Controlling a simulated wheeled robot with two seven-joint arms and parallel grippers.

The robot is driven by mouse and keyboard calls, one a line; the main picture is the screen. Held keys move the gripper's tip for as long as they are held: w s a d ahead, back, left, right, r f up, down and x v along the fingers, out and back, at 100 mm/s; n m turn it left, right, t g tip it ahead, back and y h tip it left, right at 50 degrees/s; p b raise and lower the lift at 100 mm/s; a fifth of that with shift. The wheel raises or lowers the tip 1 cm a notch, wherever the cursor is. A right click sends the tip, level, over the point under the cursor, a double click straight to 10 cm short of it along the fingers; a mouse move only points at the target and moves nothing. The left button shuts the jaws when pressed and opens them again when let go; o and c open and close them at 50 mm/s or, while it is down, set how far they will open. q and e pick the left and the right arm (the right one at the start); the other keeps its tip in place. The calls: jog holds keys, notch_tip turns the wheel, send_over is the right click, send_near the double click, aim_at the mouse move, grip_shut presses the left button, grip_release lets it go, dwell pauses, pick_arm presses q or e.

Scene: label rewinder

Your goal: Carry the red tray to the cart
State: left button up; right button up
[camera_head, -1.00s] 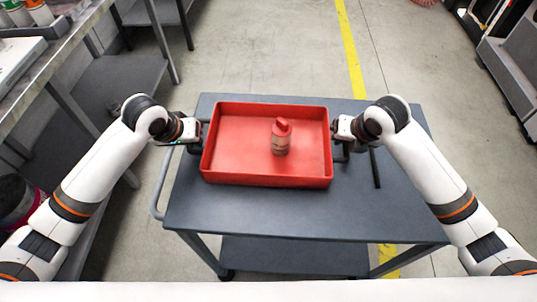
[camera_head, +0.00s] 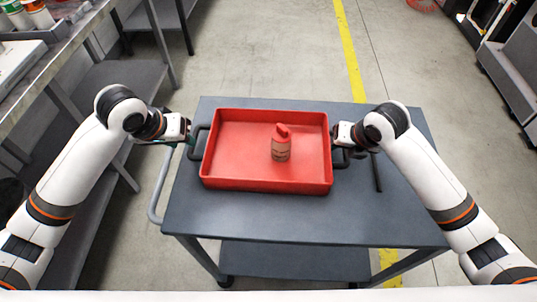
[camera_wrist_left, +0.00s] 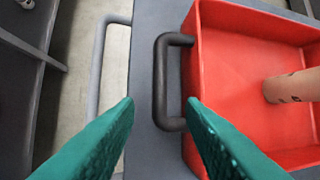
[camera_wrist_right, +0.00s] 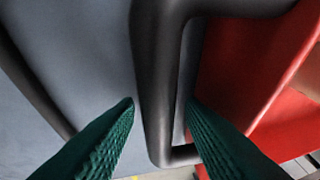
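The red tray (camera_head: 250,178) rests on the grey top of the cart (camera_head: 290,222), with a red-capped bottle (camera_head: 281,146) standing in it. My left gripper (camera_head: 190,134) is open just off the tray's left side. In the left wrist view the tray's dark handle (camera_wrist_left: 160,85) lies ahead of the spread green fingertips (camera_wrist_left: 160,106), apart from them. My right gripper (camera_head: 340,140) is at the tray's right side. In the right wrist view its green fingertips (camera_wrist_right: 160,103) are open, one on each side of the dark right handle (camera_wrist_right: 154,80).
The cart has a grey push handle (camera_head: 160,185) on its left and a dark bar (camera_head: 376,172) on its top at right. A workbench (camera_head: 50,62) with shelves stands on the left. A grey machine (camera_head: 510,80) stands at far right. Open floor lies behind the cart.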

jog(key=shift+r, duration=0.15)
pick_arm(q)
jog(key=v, duration=0.5)
jog(key=shift+r, duration=0.3)
pick_arm(e)
jog(key=v, duration=1.1)
jog(key=shift+s+r, duration=0.15)
jog(key=shift+r, duration=0.25)
pick_arm(q)
jog(key=shift+s, duration=0.15)
pick_arm(e)
jog(key=shift+d+f, duration=0.1)
